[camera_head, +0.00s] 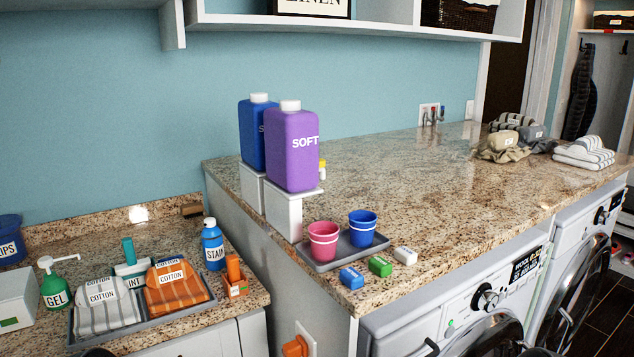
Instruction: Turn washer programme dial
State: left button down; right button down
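The nearer front-loading machine (400,318) stands under the granite counter at the lower right. Its programme dial (487,299) is a round black and silver knob on the white front panel, left of a black display label (525,265). A second machine (572,232) stands further right, with its own dark dial (601,215). I cannot tell from the picture which one is the washer. Neither of my grippers can be made out. Small dark shapes at the bottom edge are too cut off to identify.
The counter (420,200) holds a tray (345,252) with pink and blue cups, small coloured blocks, purple (292,150) and blue bottles on stands, and folded towels (583,152). A lower counter at left holds a cloth tray (140,325) and bottles. Dark floor lies at right.

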aim_at(485, 299)
jog(key=l, duration=1.4)
jog(key=l+z, duration=0.1)
jog(key=l, duration=1.3)
jog(key=i+l, duration=0.1)
jog(key=l, duration=1.3)
jog(key=z, duration=0.05)
